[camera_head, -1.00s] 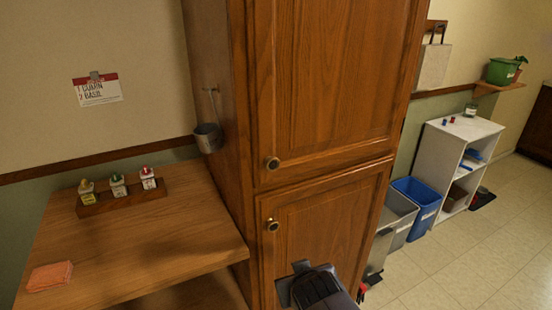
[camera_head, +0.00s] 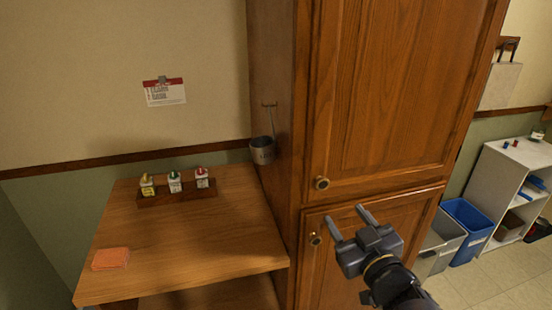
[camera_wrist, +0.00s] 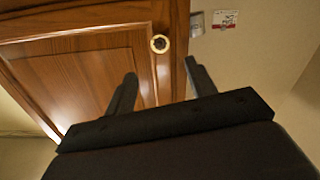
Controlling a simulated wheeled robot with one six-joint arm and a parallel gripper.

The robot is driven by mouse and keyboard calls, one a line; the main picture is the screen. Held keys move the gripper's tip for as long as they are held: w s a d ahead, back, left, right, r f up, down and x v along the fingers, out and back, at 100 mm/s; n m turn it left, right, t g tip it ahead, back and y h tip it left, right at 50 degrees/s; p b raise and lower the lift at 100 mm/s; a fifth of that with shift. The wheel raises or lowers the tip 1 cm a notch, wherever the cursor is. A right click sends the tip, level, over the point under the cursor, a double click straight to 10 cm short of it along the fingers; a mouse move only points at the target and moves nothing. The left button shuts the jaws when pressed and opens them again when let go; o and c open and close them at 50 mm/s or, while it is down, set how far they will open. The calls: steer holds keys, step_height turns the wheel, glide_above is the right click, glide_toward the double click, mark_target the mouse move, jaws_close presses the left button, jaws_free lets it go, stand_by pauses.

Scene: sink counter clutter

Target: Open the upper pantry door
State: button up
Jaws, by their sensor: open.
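The upper pantry door (camera_head: 385,85) is a brown wooden panel, shut, with a round knob (camera_head: 321,183) at its lower left corner. The lower pantry door (camera_head: 335,270) is also shut, with its own knob (camera_head: 315,239) at its upper left. My gripper (camera_head: 347,217) is open and empty, its two fingers pointing up and left in front of the lower door, below and right of the upper knob. In the wrist view a knob (camera_wrist: 160,44) shows just beyond the gap between my open fingers (camera_wrist: 160,68), apart from them; I cannot tell for sure which knob.
A wooden counter (camera_head: 200,245) with a rack of small bottles (camera_head: 175,195) and an orange sponge (camera_head: 110,259) stands left of the pantry. A metal cup (camera_head: 262,150) hangs on the pantry's side. Bins (camera_head: 468,225) and a white shelf (camera_head: 500,170) stand to the right.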

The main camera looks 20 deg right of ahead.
mark_target(323, 186)
steer(key=w+b, duration=0.4)
steer(key=w, duration=0.5)
steer(key=shift+w+f, duration=0.1)
steer(key=shift+w, duration=0.7)
jaws_close()
